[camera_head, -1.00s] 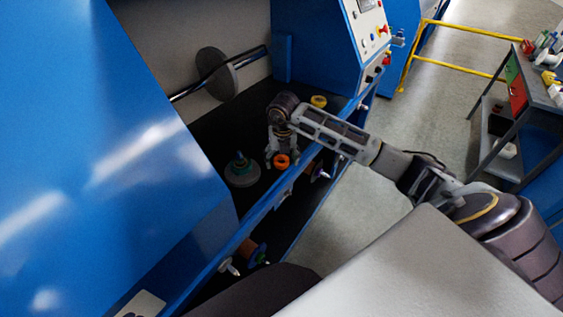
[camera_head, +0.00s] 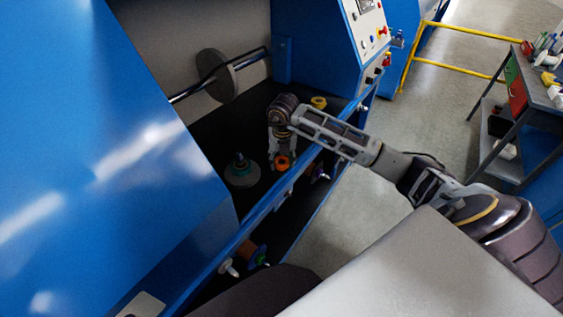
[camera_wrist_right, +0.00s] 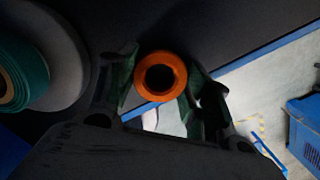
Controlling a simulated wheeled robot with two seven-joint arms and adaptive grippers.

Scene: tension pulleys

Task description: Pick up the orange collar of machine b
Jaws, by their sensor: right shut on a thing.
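The orange collar (camera_head: 282,162) is a small ring at the front of the dark machine bed in the head view. My right gripper (camera_head: 281,155) points down over it with its fingers closed around it. In the right wrist view the orange collar (camera_wrist_right: 161,76) shows its round hole between the two fingertips of my right gripper (camera_wrist_right: 159,82), one finger on each side. I cannot tell whether the collar still touches the bed. My left gripper is not in view.
A green spool on a grey disc (camera_head: 241,172) stands left of the gripper. A yellow collar (camera_head: 319,102) sits farther back. The blue front rail (camera_head: 262,208) runs along the near side of the bed. A tool cart (camera_head: 535,95) stands at right.

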